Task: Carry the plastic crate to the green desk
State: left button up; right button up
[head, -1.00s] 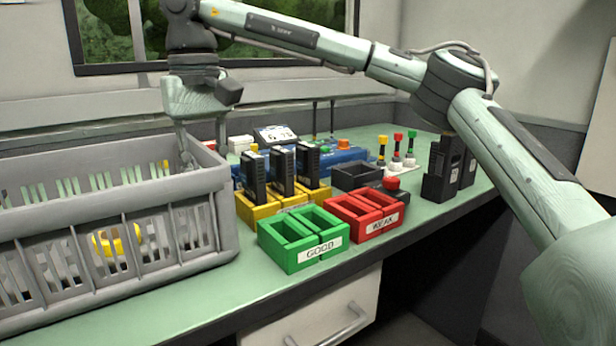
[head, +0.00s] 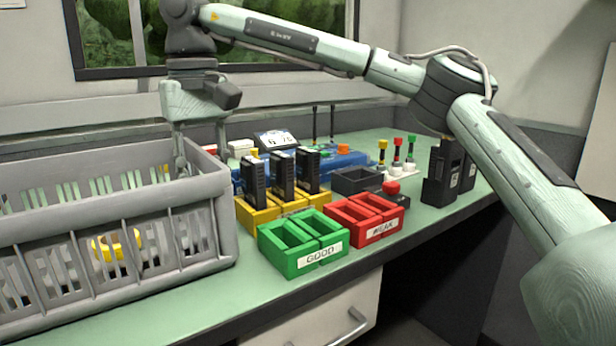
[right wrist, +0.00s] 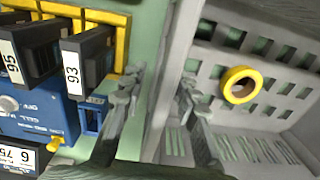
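The grey plastic crate (head: 120,220) stands on the green desk (head: 255,300) at the left of the head view, its left part cut off. A yellow ring-shaped roll lies inside it (right wrist: 240,84). My right gripper (head: 200,155) is at the crate's far right corner, pointing down. In the right wrist view, the open fingers (right wrist: 158,97) straddle the crate's wall (right wrist: 177,65), one inside and one outside. A gap shows between the outer finger and the wall. My left gripper is not in view.
Right of the crate stand a yellow rack (head: 257,215) with black packs, a green GOOD bin (head: 300,265) and a red WEAK bin (head: 352,235). A blue device (head: 345,160) is behind. A black radio-like block (head: 440,180) stands further right. The desk's front strip is clear.

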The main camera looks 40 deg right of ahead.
notch_tip(320, 180, up, 12)
dwell(0.6)
dwell(0.4)
